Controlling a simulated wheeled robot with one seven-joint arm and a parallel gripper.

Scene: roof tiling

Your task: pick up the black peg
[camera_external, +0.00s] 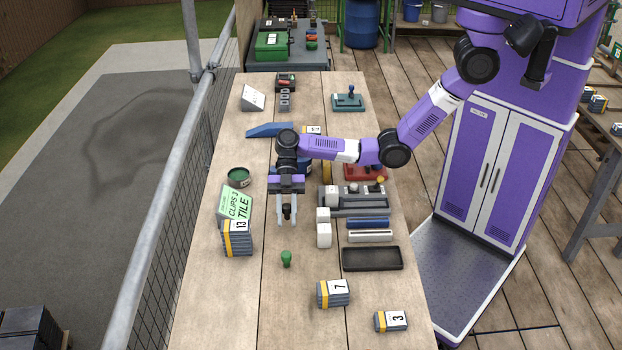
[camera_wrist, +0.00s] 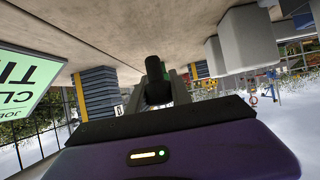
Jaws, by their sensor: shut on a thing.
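My gripper (camera_external: 287,220) points down over the middle of the workbench. It is shut on the black peg (camera_external: 287,211), which shows between the two pale fingers. In the wrist view the black peg (camera_wrist: 154,72) sits upright in the picture between the fingertips (camera_wrist: 158,88). Whether its end touches the bench is hard to tell. A green peg (camera_external: 286,258) stands on the bench in front of my gripper, apart from it.
Tile stack 13 (camera_external: 237,240) and a green sign (camera_external: 235,203) stand to the left. White blocks (camera_external: 323,235), a grey rack (camera_external: 355,208) and an empty black tray (camera_external: 371,259) lie to the right. Stacks 7 (camera_external: 333,294) and 3 (camera_external: 391,321) are nearer the front.

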